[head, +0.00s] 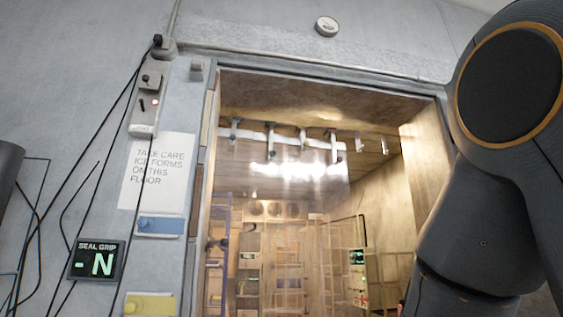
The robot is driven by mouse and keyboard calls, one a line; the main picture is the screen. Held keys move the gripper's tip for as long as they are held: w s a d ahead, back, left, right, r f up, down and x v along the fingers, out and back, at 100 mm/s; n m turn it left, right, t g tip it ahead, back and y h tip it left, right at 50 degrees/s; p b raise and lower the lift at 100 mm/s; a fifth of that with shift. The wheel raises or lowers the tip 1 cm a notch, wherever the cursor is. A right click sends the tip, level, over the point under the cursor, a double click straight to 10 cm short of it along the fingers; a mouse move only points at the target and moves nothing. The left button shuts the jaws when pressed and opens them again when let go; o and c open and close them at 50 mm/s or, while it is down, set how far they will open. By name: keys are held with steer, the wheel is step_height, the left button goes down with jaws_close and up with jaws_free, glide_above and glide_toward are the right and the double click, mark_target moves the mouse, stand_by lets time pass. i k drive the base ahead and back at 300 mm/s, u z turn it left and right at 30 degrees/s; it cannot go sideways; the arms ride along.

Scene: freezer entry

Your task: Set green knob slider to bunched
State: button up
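A row of sliders hangs from a pale rail (255,134) across the top of the freezer doorway. One slider has a small dark green knob (272,154) at its lower end, left of the middle of the row. It stands apart from the slider on its left (235,130) and the one on its right (303,138). A clear, shiny curtain sheet (298,170) seems to hang below the rail. I cannot tell which parts join the green knob. My gripper is out of view; only my dark arm shows at the right.
The doorway has a metal frame (300,62) and wooden inner walls (410,150). Racks (345,250) stand inside. On the left wall are a switch box (146,95), black cables, a warning sign (160,170) and a "SEAL GRIP" display (97,261) reading N.

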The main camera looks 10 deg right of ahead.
mark_target(272, 127)
steer(key=z, duration=0.85)
steer(key=k, duration=1.1)
steer(key=z, duration=0.9)
steer(key=i, duration=0.7)
steer(key=u, duration=0.55)
steer(key=i, duration=1.95)
steer(key=u, duration=1.75)
steer(key=i, duration=0.9)
steer(key=u, duration=1)
